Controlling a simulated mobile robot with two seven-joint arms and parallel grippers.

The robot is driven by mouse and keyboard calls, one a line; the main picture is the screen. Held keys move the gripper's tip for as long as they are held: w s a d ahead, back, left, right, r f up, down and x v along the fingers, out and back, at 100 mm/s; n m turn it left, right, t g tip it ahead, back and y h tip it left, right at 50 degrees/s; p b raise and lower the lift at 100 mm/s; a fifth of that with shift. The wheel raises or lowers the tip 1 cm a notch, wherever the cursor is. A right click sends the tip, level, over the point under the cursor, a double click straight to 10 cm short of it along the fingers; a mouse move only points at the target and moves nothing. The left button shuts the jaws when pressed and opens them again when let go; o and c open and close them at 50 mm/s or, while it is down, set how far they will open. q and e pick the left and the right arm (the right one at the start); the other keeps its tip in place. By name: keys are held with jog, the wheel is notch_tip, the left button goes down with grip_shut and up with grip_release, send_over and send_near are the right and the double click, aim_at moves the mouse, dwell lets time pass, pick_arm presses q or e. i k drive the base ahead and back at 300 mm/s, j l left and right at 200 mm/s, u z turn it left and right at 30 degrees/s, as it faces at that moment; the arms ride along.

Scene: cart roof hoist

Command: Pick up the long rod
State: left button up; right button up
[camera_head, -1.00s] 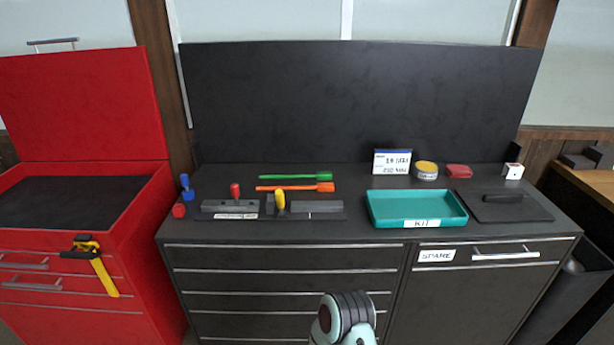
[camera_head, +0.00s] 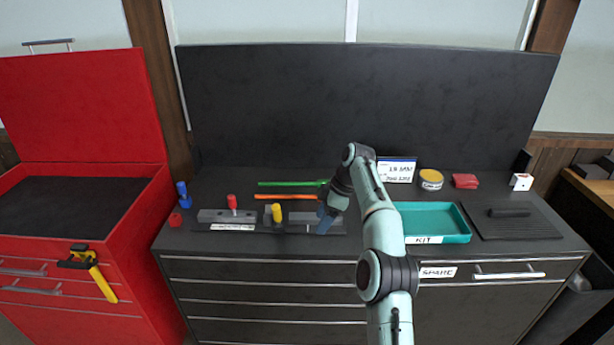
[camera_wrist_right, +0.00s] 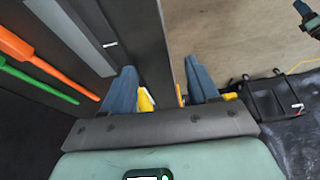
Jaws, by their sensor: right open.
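I cannot tell for sure which thing is the long rod. A slim green tool (camera_head: 290,184) and a slim orange tool (camera_head: 283,196) lie side by side on the bench; the green tool (camera_wrist_right: 40,82) and orange tool (camera_wrist_right: 38,62) also show in the right wrist view. In front stand a red-handled piece (camera_head: 232,202) and a yellow-handled piece (camera_head: 277,212) on dark bases. My right gripper (camera_head: 325,220) points down over the right end of the yellow piece's base. It is open; small yellow parts show between its fingers (camera_wrist_right: 160,88). My left gripper is not in view.
A teal KIT tray (camera_head: 440,239) lies right of my arm, beside a dark lidded panel (camera_head: 512,222). A sign (camera_head: 396,170), yellow tin (camera_head: 431,180) and red packet (camera_head: 465,181) stand behind. A red cart (camera_head: 75,215) is at left.

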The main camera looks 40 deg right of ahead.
aim_at(319, 183)
jog(key=i+l, duration=0.25)
jog(key=l, duration=0.15)
jog(key=i+l, duration=0.3)
jog(key=l, duration=0.15)
jog(key=i+l, duration=0.25)
jog(key=l, duration=0.15)
